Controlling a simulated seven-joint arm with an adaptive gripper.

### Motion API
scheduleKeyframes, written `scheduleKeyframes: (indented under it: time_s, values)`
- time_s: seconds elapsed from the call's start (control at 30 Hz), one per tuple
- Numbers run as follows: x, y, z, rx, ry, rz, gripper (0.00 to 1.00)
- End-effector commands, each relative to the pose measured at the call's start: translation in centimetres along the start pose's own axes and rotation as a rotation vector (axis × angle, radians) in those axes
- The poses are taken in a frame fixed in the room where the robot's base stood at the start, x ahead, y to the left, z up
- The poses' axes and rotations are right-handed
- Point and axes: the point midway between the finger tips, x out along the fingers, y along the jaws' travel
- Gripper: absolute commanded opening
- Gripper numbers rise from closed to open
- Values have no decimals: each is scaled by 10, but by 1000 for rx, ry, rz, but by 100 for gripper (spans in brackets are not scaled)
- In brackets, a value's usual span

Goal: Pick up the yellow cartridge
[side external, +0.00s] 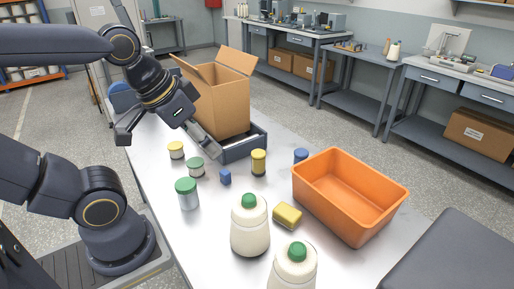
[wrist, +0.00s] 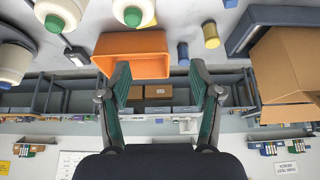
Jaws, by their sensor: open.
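The yellow cartridge (side external: 258,162) is a small upright cylinder with dark bands, standing on the table near the grey tray in the side view. In the wrist view it is the yellow cylinder (wrist: 211,36) at the upper right, beyond the fingertips. My gripper (side external: 165,143) is above the far left part of the table, to the left of the cartridge and apart from it. Its two fingers are spread wide with nothing between them, as the wrist view (wrist: 160,78) also shows.
A grey tray (side external: 243,150) and an open cardboard box (side external: 222,100) stand behind the cartridge. A blue cylinder (side external: 301,156) and an orange bin (side external: 350,195) are to its right. A yellow block (side external: 287,216), white bottles (side external: 250,232) and several small jars (side external: 188,194) stand nearer.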

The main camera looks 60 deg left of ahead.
Motion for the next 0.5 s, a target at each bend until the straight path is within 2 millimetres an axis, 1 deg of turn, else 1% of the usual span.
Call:
scheduleKeyframes:
  time_s: [0.03, 0.1, 0.13, 0.37, 0.47, 0.5]
  values:
    - [0, 0, 0, 0, 0, 0, 72]
    - [0, 0, 0, 0, 0, 0, 80]
    - [0, 0, 0, 0, 0, 0, 81]
    - [0, 0, 0, 0, 0, 0, 81]
    - [0, 0, 1, 26, -7, 0, 81]
    - [-7, 0, -6, 46, 7, 0, 81]
